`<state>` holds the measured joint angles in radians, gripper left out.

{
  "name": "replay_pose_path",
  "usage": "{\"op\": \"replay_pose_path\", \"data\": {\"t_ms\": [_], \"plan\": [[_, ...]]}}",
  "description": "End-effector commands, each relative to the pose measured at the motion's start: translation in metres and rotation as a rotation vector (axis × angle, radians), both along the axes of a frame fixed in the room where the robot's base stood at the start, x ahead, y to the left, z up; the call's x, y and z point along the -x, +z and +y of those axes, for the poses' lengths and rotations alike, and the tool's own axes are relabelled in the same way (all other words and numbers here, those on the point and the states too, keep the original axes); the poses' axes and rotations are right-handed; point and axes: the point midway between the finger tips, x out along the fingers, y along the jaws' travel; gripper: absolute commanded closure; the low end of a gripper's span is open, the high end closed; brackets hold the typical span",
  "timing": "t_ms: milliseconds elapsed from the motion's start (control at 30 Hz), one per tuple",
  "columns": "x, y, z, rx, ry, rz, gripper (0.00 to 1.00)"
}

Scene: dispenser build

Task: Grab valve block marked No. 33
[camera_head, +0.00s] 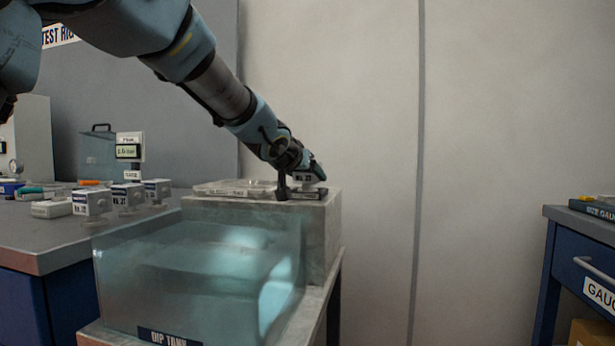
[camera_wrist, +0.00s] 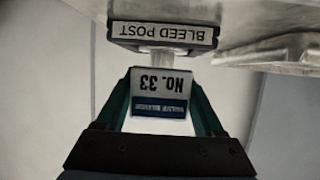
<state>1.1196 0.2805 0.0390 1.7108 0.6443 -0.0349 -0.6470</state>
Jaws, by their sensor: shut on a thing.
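The valve block marked No. 33 (camera_wrist: 162,92) is white with a blue label band and shows upside down in the wrist view. My gripper (camera_wrist: 163,100) is shut on it, with a green finger on each side. In the head view the block (camera_head: 306,176) is small, at the end of my arm, above the right part of the grey ledge behind the dip tank. A pale stem joins the block to a part labelled BLEED POST (camera_wrist: 163,36). Whether the block still rests on that post I cannot tell.
The clear dip tank (camera_head: 200,275) stands in front of the grey ledge (camera_head: 325,225). A clear tray (camera_head: 235,187) lies on the ledge. Several other white blocks (camera_head: 90,202) stand on the bench at left. A blue drawer cabinet (camera_head: 585,265) is at right.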

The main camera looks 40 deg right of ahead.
Motion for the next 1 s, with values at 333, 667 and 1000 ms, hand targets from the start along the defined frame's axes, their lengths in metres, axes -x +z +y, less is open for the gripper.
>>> {"op": "replay_pose_path", "data": {"t_ms": [333, 667, 1000], "plan": [[0.0, 0.009, 0.0, 0.004, 0.0, -0.001, 1.0], [0.003, 0.038, 0.007, 0.003, 0.0, -0.003, 1.0], [0.039, 0.037, 0.078, 0.005, 0.001, -0.003, 1.0]]}}
